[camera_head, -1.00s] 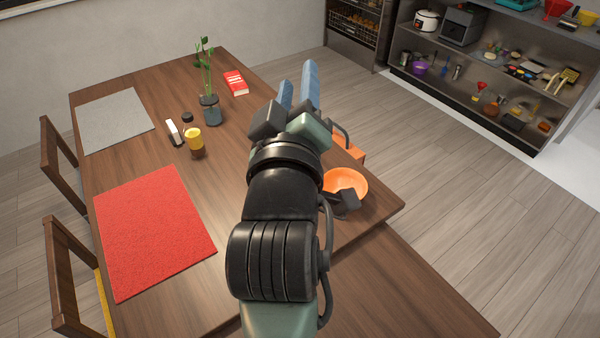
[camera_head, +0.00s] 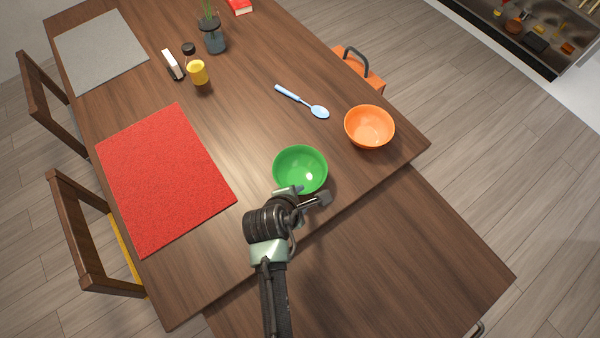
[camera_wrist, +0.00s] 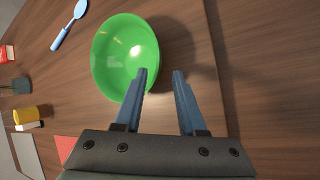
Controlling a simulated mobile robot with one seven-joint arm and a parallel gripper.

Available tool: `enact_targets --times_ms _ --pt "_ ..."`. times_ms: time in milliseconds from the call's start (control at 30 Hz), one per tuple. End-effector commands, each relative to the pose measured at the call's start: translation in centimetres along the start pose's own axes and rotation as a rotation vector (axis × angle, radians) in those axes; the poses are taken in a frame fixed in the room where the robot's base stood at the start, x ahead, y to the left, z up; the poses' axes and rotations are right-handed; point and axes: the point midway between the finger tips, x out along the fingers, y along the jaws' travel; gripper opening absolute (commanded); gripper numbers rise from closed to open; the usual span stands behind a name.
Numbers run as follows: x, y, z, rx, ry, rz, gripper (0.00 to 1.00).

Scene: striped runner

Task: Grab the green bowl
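The green bowl (camera_head: 300,168) stands upright on the wooden table, near its front edge; it also shows in the wrist view (camera_wrist: 122,52). My gripper (camera_wrist: 165,82) is open, its two blue fingers apart with bare table showing between them. In the wrist view the left finger overlaps the bowl's right rim and the right finger is outside the bowl. In the head view my arm's end hides the bowl's near rim, and the fingertips are hard to make out. I cannot tell whether a finger touches the bowl.
An orange bowl (camera_head: 369,127) stands right of the green bowl, and a blue spoon (camera_head: 303,102) lies behind it. A red mat (camera_head: 165,178) lies to the left. A yellow-filled jar (camera_head: 197,73) and a plant vase (camera_head: 212,38) stand farther back. Table between them is clear.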

Motion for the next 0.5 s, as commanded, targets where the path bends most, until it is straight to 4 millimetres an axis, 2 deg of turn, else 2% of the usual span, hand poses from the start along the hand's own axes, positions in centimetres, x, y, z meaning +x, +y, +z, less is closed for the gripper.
enact_targets --times_ms 267,500 --pt "1.6 0.2 0.1 0.002 0.000 0.002 0.40" --pt "4.7 0.5 0.3 0.002 0.000 0.000 0.40"
